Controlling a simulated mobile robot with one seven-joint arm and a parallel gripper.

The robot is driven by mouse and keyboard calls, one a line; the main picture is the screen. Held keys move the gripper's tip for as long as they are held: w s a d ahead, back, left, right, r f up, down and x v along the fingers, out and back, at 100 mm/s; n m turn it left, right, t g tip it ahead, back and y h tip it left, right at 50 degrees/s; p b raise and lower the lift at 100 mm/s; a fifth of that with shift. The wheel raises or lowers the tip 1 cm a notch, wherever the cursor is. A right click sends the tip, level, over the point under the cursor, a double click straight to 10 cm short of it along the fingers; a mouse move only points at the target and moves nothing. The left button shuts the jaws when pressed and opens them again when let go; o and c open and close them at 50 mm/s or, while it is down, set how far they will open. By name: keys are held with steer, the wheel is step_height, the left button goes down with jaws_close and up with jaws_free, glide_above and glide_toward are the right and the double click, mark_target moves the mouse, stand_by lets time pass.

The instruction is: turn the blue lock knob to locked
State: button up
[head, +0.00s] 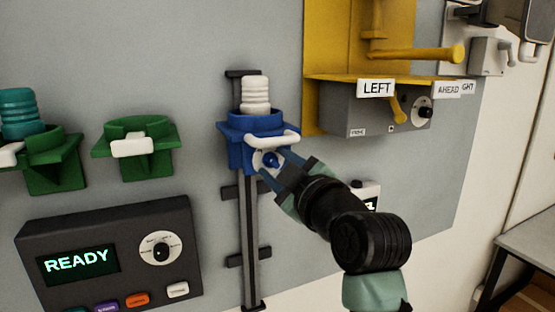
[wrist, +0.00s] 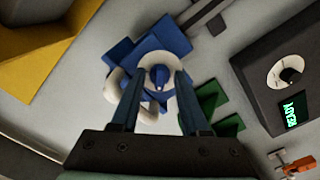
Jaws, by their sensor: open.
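The blue lock knob (head: 270,159) sits on a pale round plate on the front of the blue holder (head: 240,130), which is mounted on a grey vertical rail. In the wrist view the knob (wrist: 160,77) is a small blue piece on its white disc. My gripper (head: 276,165) is open at the knob, with one finger on either side of it in the picture. In the wrist view my gripper's fingertips (wrist: 157,75) flank the knob with a gap on both sides. I cannot tell whether either finger touches it. Any lock markings are too small to read.
A white curved handle (head: 272,140) crosses the holder just above the knob. A white ribbed piece (head: 255,94) stands in the holder. Green holders (head: 137,150) are at left, above a dark READY panel (head: 110,255). A grey box with a LEFT sign (head: 376,88) is at upper right.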

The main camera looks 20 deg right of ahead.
jaws_close()
steer(key=shift+m, duration=0.3)
steer(key=m, duration=0.8)
steer(key=shift+a, duration=0.1)
steer(key=m+p, duration=0.1)
steer(key=m, duration=0.3)
steer(key=shift+m+p, duration=0.3)
steer(key=shift+p, duration=0.05)
steer(key=m+p, duration=0.1)
steer(key=m, duration=0.3)
steer(key=shift+m+p, duration=0.3)
steer(key=shift+p, duration=0.05)
